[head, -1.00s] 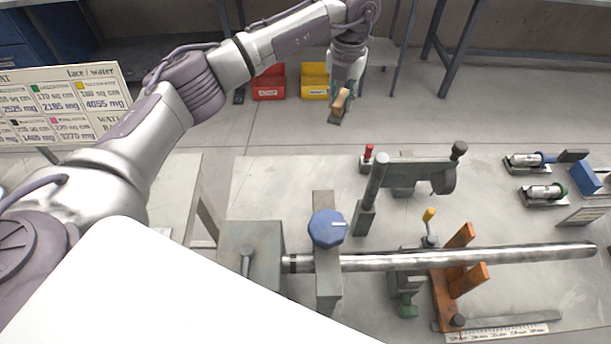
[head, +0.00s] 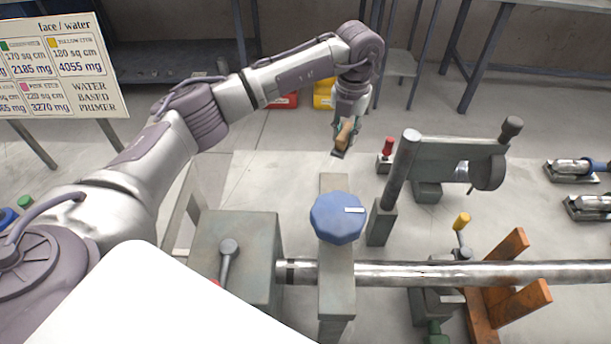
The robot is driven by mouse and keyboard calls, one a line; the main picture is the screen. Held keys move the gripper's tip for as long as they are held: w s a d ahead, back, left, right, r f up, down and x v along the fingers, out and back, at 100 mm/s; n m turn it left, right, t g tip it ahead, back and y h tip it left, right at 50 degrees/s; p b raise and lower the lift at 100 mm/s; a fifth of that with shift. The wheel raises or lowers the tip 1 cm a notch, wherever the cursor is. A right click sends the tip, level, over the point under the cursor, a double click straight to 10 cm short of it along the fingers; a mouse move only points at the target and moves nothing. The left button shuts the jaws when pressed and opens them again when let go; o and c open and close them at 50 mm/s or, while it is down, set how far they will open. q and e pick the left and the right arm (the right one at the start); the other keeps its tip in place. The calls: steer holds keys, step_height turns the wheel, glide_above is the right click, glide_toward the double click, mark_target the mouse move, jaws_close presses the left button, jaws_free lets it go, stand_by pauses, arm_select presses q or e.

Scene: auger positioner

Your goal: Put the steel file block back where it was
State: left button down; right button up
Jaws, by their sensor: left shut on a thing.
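My left gripper (head: 347,125) is at the upper middle of the head view, pointing down. It is shut on a small block with a tan body and a dark grey underside (head: 344,138), which I take to be the steel file block. The block is tilted and appears beyond the blue knob, at the far side of the bench. The jaws partly hide the block, and its height above the surface is hard to judge. My right gripper is not in view.
A long steel bar (head: 420,272) crosses the bench fixture under a blue knob (head: 338,217). A grey upright post (head: 398,175), a red-capped item (head: 387,150) and an orange bracket (head: 520,290) stand right. Clamped cylinders (head: 575,168) lie far right. A sign (head: 60,65) stands left.

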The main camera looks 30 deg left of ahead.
arm_select(q)
steer(key=p, duration=0.2)
glide_above(304, 180)
step_height(304, 180, down, 5)
steer(key=shift+w+d+f, duration=0.1)
steer(key=shift+f, duration=0.05)
step_height(304, 180, down, 4)
steer(key=shift+r, duration=0.15)
steer(key=shift+f, duration=0.25)
steer(key=shift+f, duration=0.1)
steer(key=c, duration=1)
jaws_free()
steer(key=shift+o, duration=0.2)
step_height(304, 180, up, 12)
steer(key=b, duration=0.1)
